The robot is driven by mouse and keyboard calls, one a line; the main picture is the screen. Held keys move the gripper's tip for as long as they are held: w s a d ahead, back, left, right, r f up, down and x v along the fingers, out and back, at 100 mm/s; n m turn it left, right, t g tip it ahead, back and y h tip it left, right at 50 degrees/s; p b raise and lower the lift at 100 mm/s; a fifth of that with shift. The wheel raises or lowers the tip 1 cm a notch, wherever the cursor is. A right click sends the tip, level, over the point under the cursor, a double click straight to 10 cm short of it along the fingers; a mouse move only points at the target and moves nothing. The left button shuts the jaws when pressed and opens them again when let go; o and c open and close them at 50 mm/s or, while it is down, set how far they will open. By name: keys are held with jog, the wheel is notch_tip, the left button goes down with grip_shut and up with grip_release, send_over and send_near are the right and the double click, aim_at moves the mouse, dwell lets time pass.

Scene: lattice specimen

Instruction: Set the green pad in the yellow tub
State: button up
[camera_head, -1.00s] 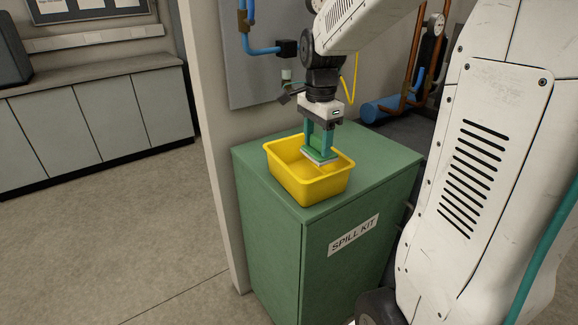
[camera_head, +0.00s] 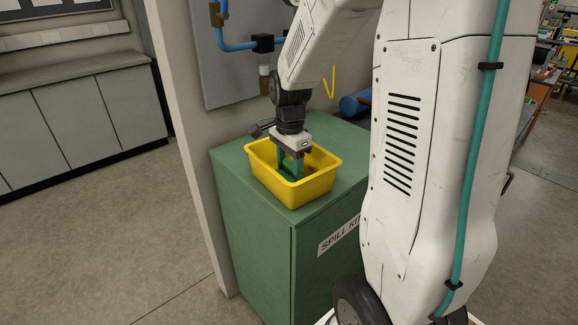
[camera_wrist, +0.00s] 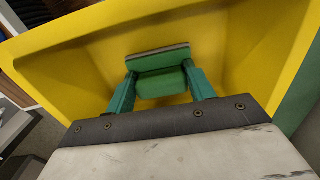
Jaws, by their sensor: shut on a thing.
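The yellow tub (camera_head: 314,187) stands upright on top of the green spill kit cabinet. My gripper (camera_head: 289,172) points down into the tub, its fingers below the rim line. It is shut on the green pad (camera_wrist: 162,75), which sits between the two teal fingers in the wrist view. In the head view the pad (camera_head: 288,170) shows only partly, inside the tub. The tub's yellow walls (camera_wrist: 60,65) surround the pad in the wrist view. I cannot tell whether the pad touches the tub floor.
The green cabinet (camera_head: 262,228) has free room on its top around the tub. A wall with a grey panel and blue pipe (camera_head: 237,46) stands close behind. Grey cupboards (camera_head: 85,115) stand at the left. The floor between is clear.

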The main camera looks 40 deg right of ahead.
aim_at(290, 164)
jog(key=shift+f, duration=0.3)
jog(key=o, duration=0.9)
jog(key=shift+o, duration=0.2)
notch_tip(290, 164, up, 12)
jog(key=s+a+n, duration=0.7)
jog(key=s+n, duration=0.2)
jog(key=s, duration=0.1)
jog(key=s+a+n+t, duration=0.1)
jog(key=s+a+n, duration=0.6)
jog(key=s+n, duration=0.2)
jog(key=shift+s+a+r+n, duration=0.2)
jog(key=shift+s+r+n, duration=0.15)
jog(key=shift+s, duration=0.75)
